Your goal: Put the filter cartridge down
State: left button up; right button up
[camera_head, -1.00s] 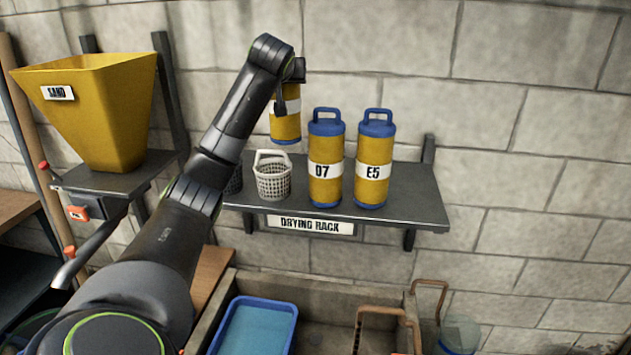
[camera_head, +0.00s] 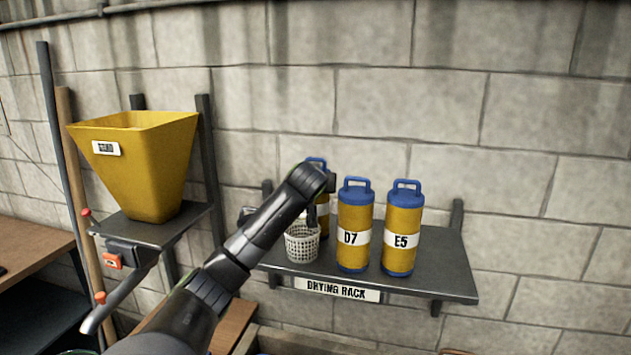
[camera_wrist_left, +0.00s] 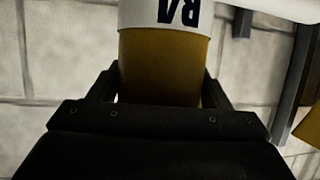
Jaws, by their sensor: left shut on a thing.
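My left gripper (camera_head: 318,193) is shut on a yellow filter cartridge with a blue cap and a white label band. In the head view this cartridge (camera_head: 323,209) is upright behind the white basket, left of cartridge D7, and my arm hides much of it. I cannot tell whether its base touches the drying rack (camera_head: 436,262). In the left wrist view the cartridge (camera_wrist_left: 160,68) sits between the fingers (camera_wrist_left: 160,92), its lettering upside down. Cartridges D7 (camera_head: 354,207) and E5 (camera_head: 402,221) stand upright on the rack. My right gripper is not in view.
The rack is bare right of E5. A yellow sand hopper (camera_head: 147,165) stands on a bracket shelf to the left.

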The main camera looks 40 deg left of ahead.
pick_arm(q)
jog(key=o, duration=1.1)
jog(key=shift+f, duration=0.1)
jog(key=shift+o, duration=0.9)
